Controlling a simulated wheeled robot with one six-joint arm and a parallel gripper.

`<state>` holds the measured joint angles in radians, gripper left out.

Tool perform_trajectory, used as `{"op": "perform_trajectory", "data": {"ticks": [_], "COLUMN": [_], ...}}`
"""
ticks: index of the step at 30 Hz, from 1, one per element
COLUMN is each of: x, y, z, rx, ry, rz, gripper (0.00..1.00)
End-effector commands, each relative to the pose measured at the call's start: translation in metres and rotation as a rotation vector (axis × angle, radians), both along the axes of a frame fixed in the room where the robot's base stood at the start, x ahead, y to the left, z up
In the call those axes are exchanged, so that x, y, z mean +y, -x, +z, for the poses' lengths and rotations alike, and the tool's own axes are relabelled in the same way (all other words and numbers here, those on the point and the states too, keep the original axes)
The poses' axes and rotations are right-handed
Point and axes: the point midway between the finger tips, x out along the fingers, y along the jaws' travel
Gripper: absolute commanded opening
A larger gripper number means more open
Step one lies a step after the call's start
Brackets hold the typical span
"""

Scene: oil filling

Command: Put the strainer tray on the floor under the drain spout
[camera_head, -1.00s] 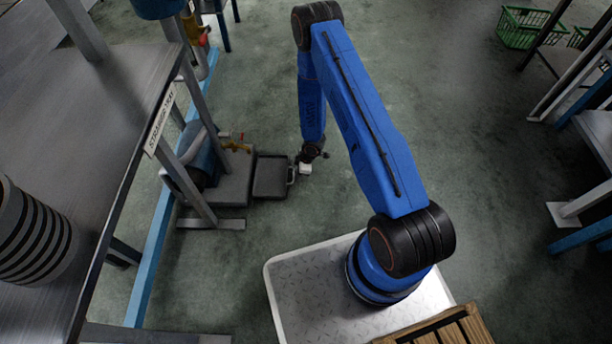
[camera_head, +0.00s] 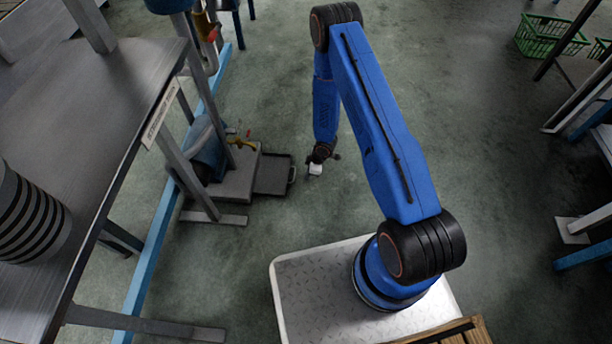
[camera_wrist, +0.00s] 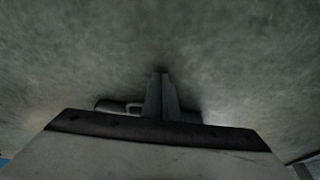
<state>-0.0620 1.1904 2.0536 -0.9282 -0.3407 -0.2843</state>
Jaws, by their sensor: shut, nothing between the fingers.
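The strainer tray (camera_head: 272,187) is a dark, shallow, rectangular tray with a handle on its right side. It lies flat on the floor against the right side of a low grey stand. A blue drum (camera_head: 207,150) lies on that stand, with a yellow drain spout (camera_head: 243,143) pointing towards the tray's side. I cannot tell from this angle whether the spout is exactly over the tray. My gripper (camera_head: 316,171) is low over the floor just right of the tray's handle, apart from it and empty. Its closed fingers also show in the wrist view (camera_wrist: 161,95).
A grey metal table (camera_head: 90,110) with a label on its edge stands at left, bearing a striped stack (camera_head: 30,215). Its leg and foot (camera_head: 215,218) are close to the stand. A green basket (camera_head: 545,38) is at far right. The central floor is clear.

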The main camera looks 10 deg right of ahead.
Motion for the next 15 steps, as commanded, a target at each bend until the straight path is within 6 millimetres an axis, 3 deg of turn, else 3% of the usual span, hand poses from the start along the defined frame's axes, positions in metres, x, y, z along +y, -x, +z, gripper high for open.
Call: {"op": "perform_trajectory", "data": {"ticks": [15], "x": [-0.020], "y": [0.005], "z": [0.074], "rx": [-0.004], "ry": [-0.001], "rz": [0.000], "gripper": [0.00]}}
